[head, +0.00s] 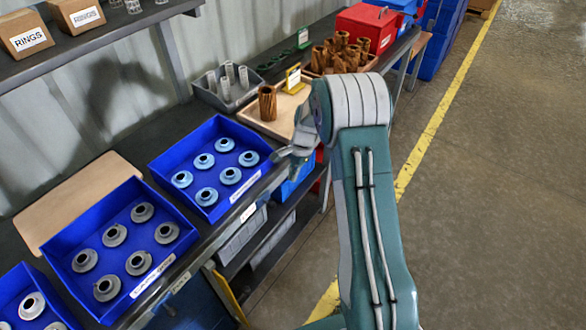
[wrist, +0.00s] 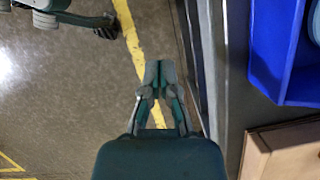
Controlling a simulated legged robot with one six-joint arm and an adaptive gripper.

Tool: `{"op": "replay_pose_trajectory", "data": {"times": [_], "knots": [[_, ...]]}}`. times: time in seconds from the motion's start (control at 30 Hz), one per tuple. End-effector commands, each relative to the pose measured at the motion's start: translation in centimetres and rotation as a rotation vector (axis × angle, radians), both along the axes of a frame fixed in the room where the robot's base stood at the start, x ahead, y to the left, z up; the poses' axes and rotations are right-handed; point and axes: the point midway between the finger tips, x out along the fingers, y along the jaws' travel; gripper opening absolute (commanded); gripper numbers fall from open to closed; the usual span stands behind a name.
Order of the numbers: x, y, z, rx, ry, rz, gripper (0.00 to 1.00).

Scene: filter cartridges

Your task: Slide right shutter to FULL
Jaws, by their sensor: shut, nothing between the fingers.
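My gripper (head: 288,152) is at the bench's front edge, close to the right end of the blue tray with light-blue cartridges (head: 217,165). In the wrist view my gripper (wrist: 160,70) has its fingers together with nothing between them, over the floor beside the bench edge. I cannot make out a right shutter or a FULL mark in either view. Small pale labels, one near the middle (head: 248,213) and one lower left (head: 181,283), sit on the bench's front edge; their text is too small to read.
Another blue tray (head: 158,262) holds grey cartridges. A wooden tray (head: 262,125) carries a brown pleated cartridge (head: 267,103), with a yellow sign (head: 293,78) nearby. A grey bin (head: 225,100) stands behind. Crates sit under the bench. The floor (head: 500,180) at right is clear.

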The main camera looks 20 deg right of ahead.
Motion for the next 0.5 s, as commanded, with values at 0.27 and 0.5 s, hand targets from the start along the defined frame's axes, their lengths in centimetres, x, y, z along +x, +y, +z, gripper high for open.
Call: {"op": "replay_pose_trajectory", "data": {"times": [0.27,0.5], "knots": [[-0.8,1.7,-4.7,0.000,0.001,0.003,0.00],[-2.0,4.4,-5.1,0.000,0.000,0.001,0.00]]}}
